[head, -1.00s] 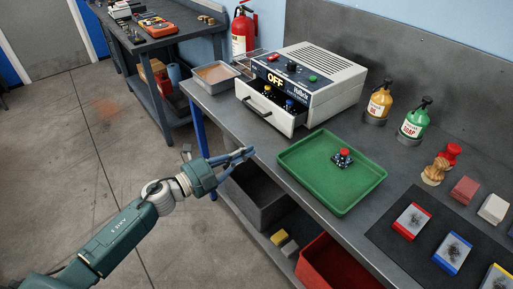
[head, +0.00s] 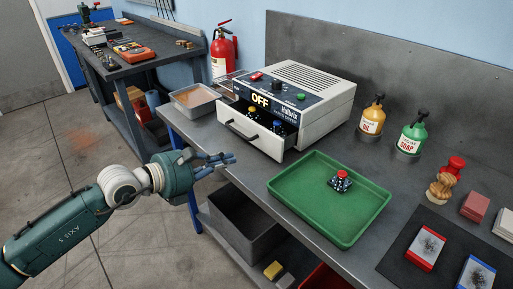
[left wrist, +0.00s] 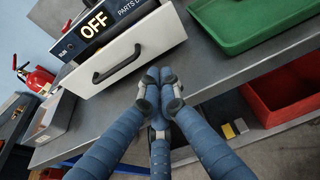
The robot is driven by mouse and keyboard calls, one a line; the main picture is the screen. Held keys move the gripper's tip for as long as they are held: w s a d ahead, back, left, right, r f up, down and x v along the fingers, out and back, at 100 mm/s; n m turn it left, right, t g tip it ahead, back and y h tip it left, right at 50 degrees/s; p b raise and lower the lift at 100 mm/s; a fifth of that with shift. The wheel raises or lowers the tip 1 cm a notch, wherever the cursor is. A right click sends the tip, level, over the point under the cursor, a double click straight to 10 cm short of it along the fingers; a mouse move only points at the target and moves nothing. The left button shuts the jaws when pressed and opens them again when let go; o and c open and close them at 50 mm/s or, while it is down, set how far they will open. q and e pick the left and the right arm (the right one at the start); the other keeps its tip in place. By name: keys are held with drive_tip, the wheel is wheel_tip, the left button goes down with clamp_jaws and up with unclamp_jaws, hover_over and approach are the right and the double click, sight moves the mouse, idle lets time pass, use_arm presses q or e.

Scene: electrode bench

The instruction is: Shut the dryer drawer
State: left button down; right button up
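The dryer (head: 325,102), a white and dark-blue box with an OFF display, stands on the grey bench. My left gripper (head: 228,159) is in front of the drawer, beyond the bench's near edge and apart from the drawer. Its blue fingers converge with their tips together (left wrist: 159,76), holding nothing visible. My right gripper is out of view.
A green tray (head: 290,211) with a red-topped dark object lies right of the drawer. A metal pan (head: 182,105) stands left of the dryer. Soap bottles (head: 411,138) stand behind. A grey bin (head: 232,238) sits on the shelf below.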

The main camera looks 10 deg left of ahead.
sight(266, 146)
use_arm(q)
drive_tip(key=x, duration=0.4)
drive_tip(key=shift+r+p, duration=0.2)
drive_tip(key=shift+p, duration=0.2)
drive_tip(key=x, duration=0.4)
drive_tip(key=p+x, duration=0.1)
drive_tip(key=x, duration=0.1)
drive_tip(key=shift+w+d+r, duration=0.1)
drive_tip(key=shift+w+r, duration=0.05)
drive_tip(key=shift+r, duration=0.1)
drive_tip(key=shift+w+d+f, duration=0.15)
drive_tip(key=shift+w+d, duration=0.3)
drive_tip(key=shift+w, duration=0.1)
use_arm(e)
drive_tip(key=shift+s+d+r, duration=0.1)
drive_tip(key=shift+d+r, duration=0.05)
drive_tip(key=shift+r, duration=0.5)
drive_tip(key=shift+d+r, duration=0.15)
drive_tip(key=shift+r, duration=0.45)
